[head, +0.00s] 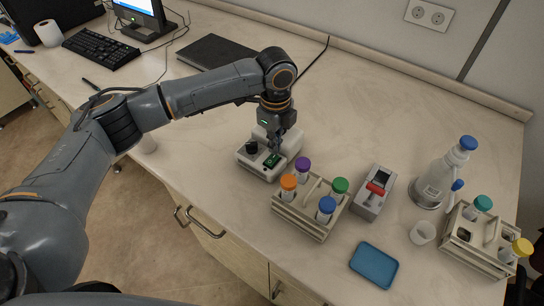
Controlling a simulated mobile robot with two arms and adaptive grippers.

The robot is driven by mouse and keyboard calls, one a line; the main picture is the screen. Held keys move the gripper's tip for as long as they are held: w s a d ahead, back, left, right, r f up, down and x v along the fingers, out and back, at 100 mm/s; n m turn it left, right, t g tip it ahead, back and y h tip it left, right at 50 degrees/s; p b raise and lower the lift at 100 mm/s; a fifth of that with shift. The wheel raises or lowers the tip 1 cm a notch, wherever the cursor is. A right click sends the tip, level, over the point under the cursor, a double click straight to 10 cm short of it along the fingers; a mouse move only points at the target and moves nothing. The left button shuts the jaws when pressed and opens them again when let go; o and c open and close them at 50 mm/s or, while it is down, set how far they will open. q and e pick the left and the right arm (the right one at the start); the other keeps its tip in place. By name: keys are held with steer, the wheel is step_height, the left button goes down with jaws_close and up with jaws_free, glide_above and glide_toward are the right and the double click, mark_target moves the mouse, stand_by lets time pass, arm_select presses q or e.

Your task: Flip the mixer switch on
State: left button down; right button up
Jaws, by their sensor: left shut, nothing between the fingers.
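The mixer (251,168) is a small white device on the bench near the middle. It has a black knob (252,147) on its left and a green-lit switch (272,160) on its top face. My left gripper (275,151) points down over the mixer, shut and empty, its fingertips at or just above the switch. I cannot tell whether they touch it. The fingers hide part of the mixer's top, and the switch's exact position is too small to tell. My right gripper is not in view.
A rack (303,220) with several colour-capped tubes stands close to the mixer's right. A black notebook (214,52) lies behind.

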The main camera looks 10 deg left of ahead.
mark_target(275, 156)
arm_select(q)
steer(key=shift+f, duration=1.15)
stand_by(0.7)
step_height(275, 156, up, 7)
steer(key=p, duration=0.7)
steer(key=shift+r+p, duration=0.15)
steer(key=shift+p, duration=0.2)
stand_by(0.4)
